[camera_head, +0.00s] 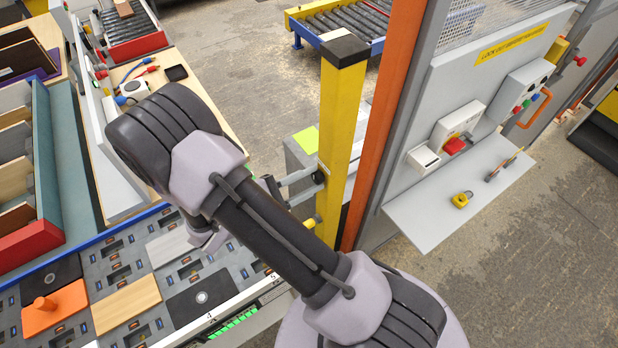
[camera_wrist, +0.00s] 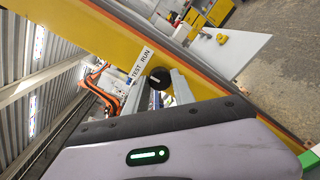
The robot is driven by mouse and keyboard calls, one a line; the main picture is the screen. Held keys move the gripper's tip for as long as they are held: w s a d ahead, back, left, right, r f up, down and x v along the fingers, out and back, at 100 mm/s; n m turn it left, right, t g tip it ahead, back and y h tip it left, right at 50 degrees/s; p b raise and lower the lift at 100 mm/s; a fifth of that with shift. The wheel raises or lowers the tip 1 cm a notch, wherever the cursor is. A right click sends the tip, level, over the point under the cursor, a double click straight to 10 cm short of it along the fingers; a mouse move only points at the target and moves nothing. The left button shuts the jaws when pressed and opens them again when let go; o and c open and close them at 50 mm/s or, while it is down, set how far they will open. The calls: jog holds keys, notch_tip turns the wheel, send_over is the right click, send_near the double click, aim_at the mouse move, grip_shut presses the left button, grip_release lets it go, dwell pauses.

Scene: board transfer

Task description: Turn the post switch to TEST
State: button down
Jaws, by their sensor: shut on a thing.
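The yellow post (camera_head: 342,135) stands upright with a black cap, and it runs slantwise across the wrist view (camera_wrist: 100,35). The post switch is a round black knob (camera_wrist: 160,75) on the post's face, with a white label (camera_wrist: 138,66) reading TEST and RUN beside it. The knob also shows small and dark on the post in the head view (camera_head: 319,177). My gripper (camera_wrist: 160,87) is shut on the knob, with one grey finger on each side. I cannot tell which word the knob points to.
An orange upright (camera_head: 388,110) and a grey panel with a shelf (camera_head: 430,215) stand right of the post. A yellow padlock (camera_head: 461,199) lies on the shelf. A fixture table with boards (camera_head: 127,303) is at the lower left. A roller conveyor (camera_head: 340,22) stands behind.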

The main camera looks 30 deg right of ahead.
dwell(0.3)
jog(key=c, duration=1.1)
grip_release()
jog(key=shift+o, duration=0.2)
jog(key=shift+a, duration=0.15)
jog(key=a, duration=1.7)
jog(key=shift+s+r, duration=0.3)
jog(key=shift+r, duration=0.05)
